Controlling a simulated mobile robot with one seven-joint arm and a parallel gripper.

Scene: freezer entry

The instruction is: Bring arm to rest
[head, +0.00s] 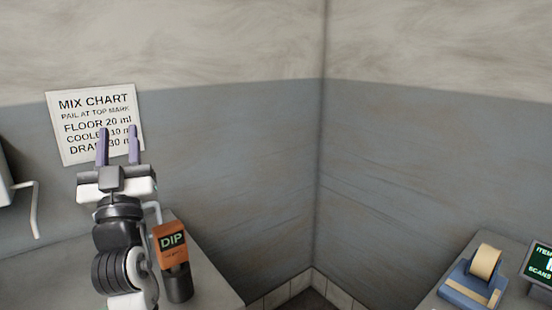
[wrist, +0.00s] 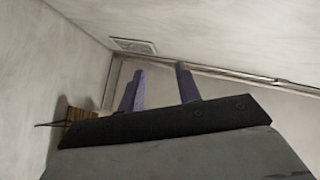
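My gripper (head: 118,146) is raised at the left of the head view, its two purple fingers pointing up and apart, with nothing between them. The fingers overlap the lower part of the mix chart on the wall. In the wrist view my gripper (wrist: 158,88) also shows its two fingers apart and empty, pointing toward the upper wall and ceiling area. My arm stands upright below the gripper, in front of a grey counter (head: 215,290).
The mix chart (head: 95,100) hangs on the wall. An orange-labelled DIP container (head: 172,250) stands on the counter just right of my arm. At the lower right a tape dispenser (head: 478,275) and a dark screen (head: 541,268) sit on another surface. A vent (wrist: 133,46) shows high up.

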